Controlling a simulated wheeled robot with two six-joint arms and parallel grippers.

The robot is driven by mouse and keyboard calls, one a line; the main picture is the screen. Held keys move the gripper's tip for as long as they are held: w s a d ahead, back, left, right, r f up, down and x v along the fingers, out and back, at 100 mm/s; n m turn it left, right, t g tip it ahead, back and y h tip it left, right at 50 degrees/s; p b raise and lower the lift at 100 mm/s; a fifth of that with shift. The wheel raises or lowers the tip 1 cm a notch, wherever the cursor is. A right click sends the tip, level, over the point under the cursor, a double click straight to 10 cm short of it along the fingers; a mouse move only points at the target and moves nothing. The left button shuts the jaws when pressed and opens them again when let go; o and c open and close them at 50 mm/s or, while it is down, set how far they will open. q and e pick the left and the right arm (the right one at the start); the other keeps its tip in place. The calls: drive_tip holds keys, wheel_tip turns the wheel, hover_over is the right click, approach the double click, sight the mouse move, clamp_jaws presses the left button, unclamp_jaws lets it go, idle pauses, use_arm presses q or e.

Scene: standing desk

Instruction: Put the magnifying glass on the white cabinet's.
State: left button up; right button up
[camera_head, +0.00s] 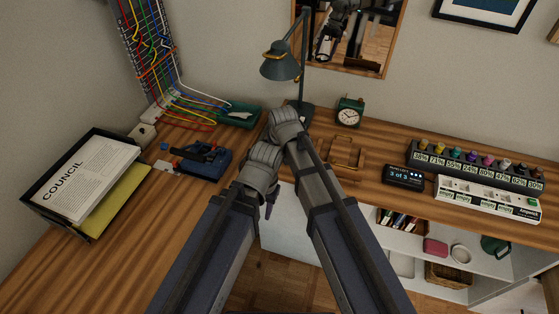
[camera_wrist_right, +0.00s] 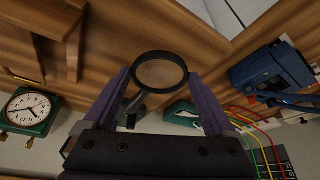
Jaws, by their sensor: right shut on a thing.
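The magnifying glass (camera_wrist_right: 174,87) has a dark round rim and a dark handle. In the right wrist view it lies between the fingers of my right gripper (camera_wrist_right: 157,76), which is shut on it. In the head view my right arm reaches over the desk toward the lamp base, and its wrist hides the fingers and the glass. My left gripper (camera_head: 269,207) hangs over the desk's front edge beside the right arm; its jaw opening is not clear. The white cabinet (camera_head: 284,236) stands under the desk, with open shelves at right, partly hidden by my arms.
A green lamp (camera_head: 281,66), a green clock (camera_head: 348,112) and a wooden stand (camera_head: 344,156) are near my right wrist. A blue tool (camera_head: 204,162) and document tray (camera_head: 52,222) lie left.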

drive_tip(key=shift+f+b, duration=1.95)
drive_tip(key=shift+r, duration=0.15)
drive_tip(key=o, duration=1.1)
